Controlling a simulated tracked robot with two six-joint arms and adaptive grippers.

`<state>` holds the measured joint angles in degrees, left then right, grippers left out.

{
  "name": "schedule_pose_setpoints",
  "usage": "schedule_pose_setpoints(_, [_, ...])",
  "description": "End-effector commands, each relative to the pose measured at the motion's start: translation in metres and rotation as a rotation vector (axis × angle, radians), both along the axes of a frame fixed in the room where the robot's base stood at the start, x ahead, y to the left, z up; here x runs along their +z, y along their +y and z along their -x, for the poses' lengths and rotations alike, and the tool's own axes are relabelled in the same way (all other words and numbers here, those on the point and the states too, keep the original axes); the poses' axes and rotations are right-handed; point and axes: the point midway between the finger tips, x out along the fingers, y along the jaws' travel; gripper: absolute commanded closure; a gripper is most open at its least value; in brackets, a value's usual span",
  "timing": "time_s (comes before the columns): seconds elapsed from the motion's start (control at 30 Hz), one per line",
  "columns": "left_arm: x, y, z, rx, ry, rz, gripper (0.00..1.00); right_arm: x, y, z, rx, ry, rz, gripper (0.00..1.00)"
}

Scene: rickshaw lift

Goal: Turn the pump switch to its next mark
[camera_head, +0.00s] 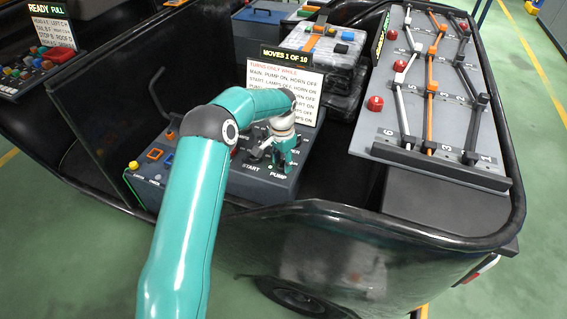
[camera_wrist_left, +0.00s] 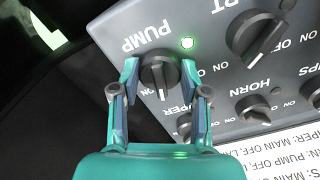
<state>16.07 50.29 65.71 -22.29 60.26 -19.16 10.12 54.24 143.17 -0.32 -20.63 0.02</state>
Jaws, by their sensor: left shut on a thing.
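The pump switch (camera_wrist_left: 158,72) is a dark round knob with a pale pointer, on a grey control panel (camera_head: 262,184). My left gripper (camera_wrist_left: 158,75) is shut on the knob, one finger on each side. In the head view my left gripper (camera_head: 283,165) reaches down onto the panel's right part, above the PUMP label, and hides the knob. My right gripper is in neither view.
In the wrist view a larger knob (camera_wrist_left: 256,40) and the horn knob (camera_wrist_left: 257,107) sit close by. A sign (camera_head: 285,92) with a rules list stands behind the panel. A sloped board (camera_head: 420,75) with levers and red knobs is at the right.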

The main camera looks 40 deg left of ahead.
Motion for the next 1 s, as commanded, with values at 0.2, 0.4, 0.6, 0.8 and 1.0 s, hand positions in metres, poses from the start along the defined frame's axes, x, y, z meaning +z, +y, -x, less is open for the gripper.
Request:
schedule_pose_setpoints(0.2, [0.0010,-0.0005,-0.0020,-0.198,-0.007,0.001,0.90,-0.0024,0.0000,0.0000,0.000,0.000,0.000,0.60])
schedule_pose_setpoints(0.4, [0.0014,-0.0001,-0.0024,-0.352,-0.008,-0.001,0.90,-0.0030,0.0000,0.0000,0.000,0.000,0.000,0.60])
schedule_pose_setpoints(0.6, [0.0017,0.0003,-0.0026,-0.458,-0.008,-0.002,0.90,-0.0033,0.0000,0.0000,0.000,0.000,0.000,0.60])
schedule_pose_setpoints(0.8, [0.0018,0.0005,-0.0029,-0.509,-0.009,-0.002,0.90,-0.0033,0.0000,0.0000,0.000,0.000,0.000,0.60])
schedule_pose_setpoints(1.0, [0.0020,0.0007,-0.0031,-0.524,-0.010,-0.003,0.90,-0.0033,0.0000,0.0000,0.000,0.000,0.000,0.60])
